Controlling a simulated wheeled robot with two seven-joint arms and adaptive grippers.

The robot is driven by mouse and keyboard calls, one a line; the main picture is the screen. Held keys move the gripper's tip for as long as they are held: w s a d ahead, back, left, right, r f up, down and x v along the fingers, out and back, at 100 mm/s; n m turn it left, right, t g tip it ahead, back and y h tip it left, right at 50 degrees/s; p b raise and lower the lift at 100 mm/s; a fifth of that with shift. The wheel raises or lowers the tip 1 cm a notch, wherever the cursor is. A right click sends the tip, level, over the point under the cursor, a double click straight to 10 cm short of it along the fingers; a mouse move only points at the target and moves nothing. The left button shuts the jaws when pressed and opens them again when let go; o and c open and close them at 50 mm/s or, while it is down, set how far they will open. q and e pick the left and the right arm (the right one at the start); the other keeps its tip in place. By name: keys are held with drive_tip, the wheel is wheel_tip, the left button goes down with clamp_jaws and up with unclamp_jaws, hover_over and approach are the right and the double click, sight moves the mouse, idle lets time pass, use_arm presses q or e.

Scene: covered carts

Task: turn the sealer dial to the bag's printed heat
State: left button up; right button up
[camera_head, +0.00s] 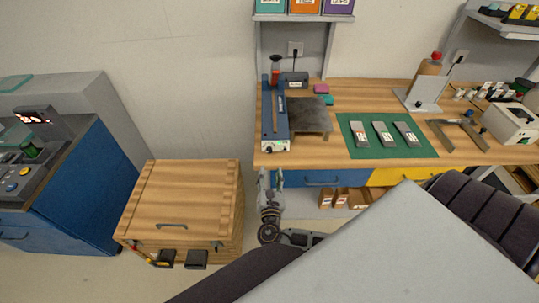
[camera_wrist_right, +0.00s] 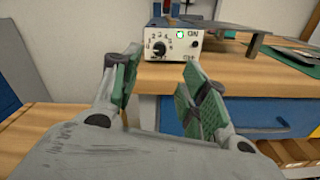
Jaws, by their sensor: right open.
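The sealer (camera_head: 274,120) is a long blue unit with a red-topped part, standing at the left end of the wooden workbench. Its pale front panel (camera_wrist_right: 178,44) faces me in the right wrist view. The panel carries a black dial (camera_wrist_right: 159,48) with printed numbers around it, a lit green light and the word ON. My right gripper (camera_head: 269,178) is open and empty in front of the bench edge; in the wrist view its green-padded fingers (camera_wrist_right: 160,66) sit either side below the dial, apart from it. My left gripper is not in view.
Three grey labelled packets (camera_head: 382,134) lie on a green mat (camera_head: 350,148) right of the sealer. A metal plate (camera_head: 312,118) adjoins the sealer. A wooden crate (camera_head: 185,200) and a blue cabinet (camera_head: 85,190) stand left. Drawers and small boxes are below the bench.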

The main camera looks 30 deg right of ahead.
sight(269, 152)
drive_tip(key=shift+p+x, duration=0.65)
drive_tip(key=shift+x, duration=4.35)
drive_tip(key=shift+d, duration=0.1)
clamp_jaws()
